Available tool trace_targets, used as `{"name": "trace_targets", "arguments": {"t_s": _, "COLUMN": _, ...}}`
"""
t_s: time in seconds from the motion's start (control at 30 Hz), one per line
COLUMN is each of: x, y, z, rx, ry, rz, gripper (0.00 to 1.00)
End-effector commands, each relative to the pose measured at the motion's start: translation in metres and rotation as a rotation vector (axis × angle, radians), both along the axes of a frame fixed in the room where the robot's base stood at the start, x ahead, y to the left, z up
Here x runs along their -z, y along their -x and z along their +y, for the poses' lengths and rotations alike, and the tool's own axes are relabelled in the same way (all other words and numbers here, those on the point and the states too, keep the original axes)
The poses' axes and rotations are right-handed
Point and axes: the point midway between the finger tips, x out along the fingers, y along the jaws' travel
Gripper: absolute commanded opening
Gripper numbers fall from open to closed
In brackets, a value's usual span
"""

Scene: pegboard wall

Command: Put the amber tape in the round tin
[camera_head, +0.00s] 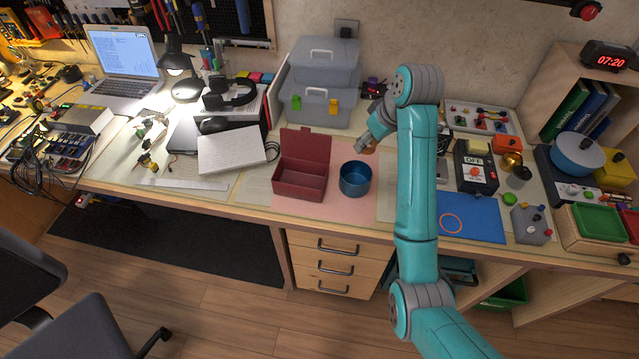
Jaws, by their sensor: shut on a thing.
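The round tin (355,180) is a dark blue, open cylinder standing on the pinkish mat near the bench's front edge. My gripper (364,146) is above and behind the tin, slightly to its right, apart from it. It is shut on a small amber-orange thing (371,149), which looks like the amber tape. Most of it is hidden by my gripper and arm.
A dark red box (301,178) with its lid up stands left of the tin. A grey toolbox (318,103) is behind. On the right lie a blue mat (480,219) with an orange ring mark and a control box (476,168). My arm hides the bench right of the tin.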

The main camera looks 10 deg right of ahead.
Motion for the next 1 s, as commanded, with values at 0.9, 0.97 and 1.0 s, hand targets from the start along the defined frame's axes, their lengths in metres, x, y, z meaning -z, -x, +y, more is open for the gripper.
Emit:
{"name": "trace_targets", "arguments": {"t_s": 0.9, "x": 0.095, "y": -0.001, "z": -0.003, "rx": 0.012, "ry": 0.001, "rz": 0.007, "gripper": 0.27}}
{"name": "trace_targets", "arguments": {"t_s": 0.97, "x": 0.097, "y": -0.001, "z": -0.003, "rx": 0.012, "ry": 0.001, "rz": 0.005, "gripper": 0.27}}
{"name": "trace_targets", "arguments": {"t_s": 1.0, "x": 0.097, "y": -0.002, "z": -0.003, "rx": 0.012, "ry": 0.000, "rz": 0.004, "gripper": 0.27}}
